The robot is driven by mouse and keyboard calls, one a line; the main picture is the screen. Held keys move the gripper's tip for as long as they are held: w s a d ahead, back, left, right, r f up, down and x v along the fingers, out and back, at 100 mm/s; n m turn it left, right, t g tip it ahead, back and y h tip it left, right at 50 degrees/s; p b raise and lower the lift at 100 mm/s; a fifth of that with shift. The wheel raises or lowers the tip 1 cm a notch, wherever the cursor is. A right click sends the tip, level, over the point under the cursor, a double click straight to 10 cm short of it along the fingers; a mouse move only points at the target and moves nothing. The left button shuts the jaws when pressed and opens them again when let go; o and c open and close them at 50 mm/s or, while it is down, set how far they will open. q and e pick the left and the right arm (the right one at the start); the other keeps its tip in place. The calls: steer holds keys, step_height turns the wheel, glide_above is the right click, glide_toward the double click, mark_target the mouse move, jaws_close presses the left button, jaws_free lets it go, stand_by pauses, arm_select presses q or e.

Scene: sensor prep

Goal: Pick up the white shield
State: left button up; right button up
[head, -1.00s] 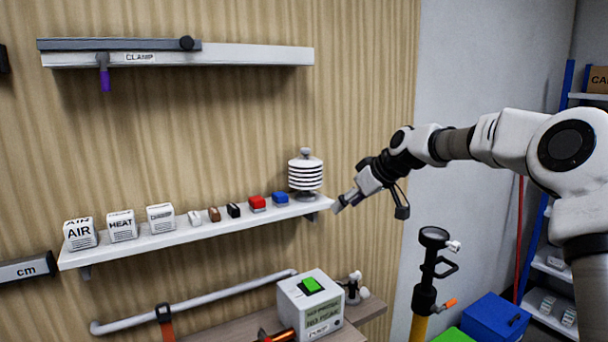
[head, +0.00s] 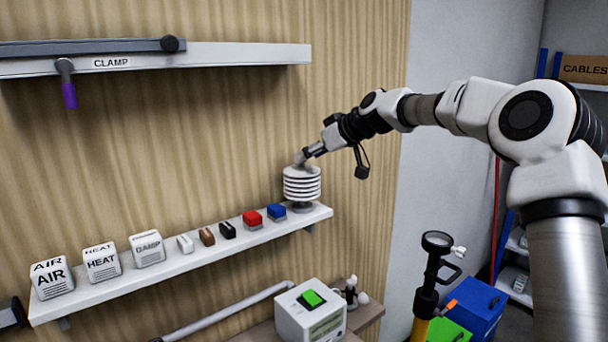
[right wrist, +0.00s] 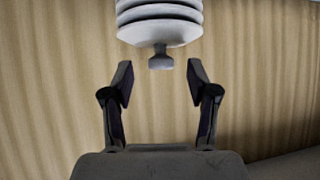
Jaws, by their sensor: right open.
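The white shield (head: 302,184) is a stack of round white plates with a small knob on top. It stands upright on a dark base at the right end of the white shelf. In the right wrist view the shield (right wrist: 160,30) shows with its small grey knob (right wrist: 160,60) pointing toward the gap between the fingers. My right gripper (head: 304,157) is at the top of the shield in the head view. In the right wrist view its fingers (right wrist: 160,82) are apart, with nothing between them and the knob just beyond the tips. My left gripper is not in view.
The shelf (head: 180,266) also holds blocks labelled AIR (head: 52,280), HEAT (head: 101,262) and DAMP (head: 147,249), plus small red (head: 252,219) and blue (head: 276,212) pieces. A clamp rail (head: 200,60) is above. A pump box (head: 310,312) stands below.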

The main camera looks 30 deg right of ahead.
steer(key=x, duration=0.4)
steer(key=shift+w+a, duration=0.2)
steer(key=shift+w, duration=0.15)
steer(key=shift+s, duration=0.15)
steer(key=shift+s+d+r, duration=0.15)
steer(key=shift+s+r, duration=0.05)
steer(key=shift+s, duration=0.1)
steer(key=c, duration=0.5)
steer(key=shift+s+d, duration=0.1)
steer(key=shift+s, duration=0.1)
steer(key=c, duration=0.6)
steer(key=shift+w, duration=0.25)
jaws_close()
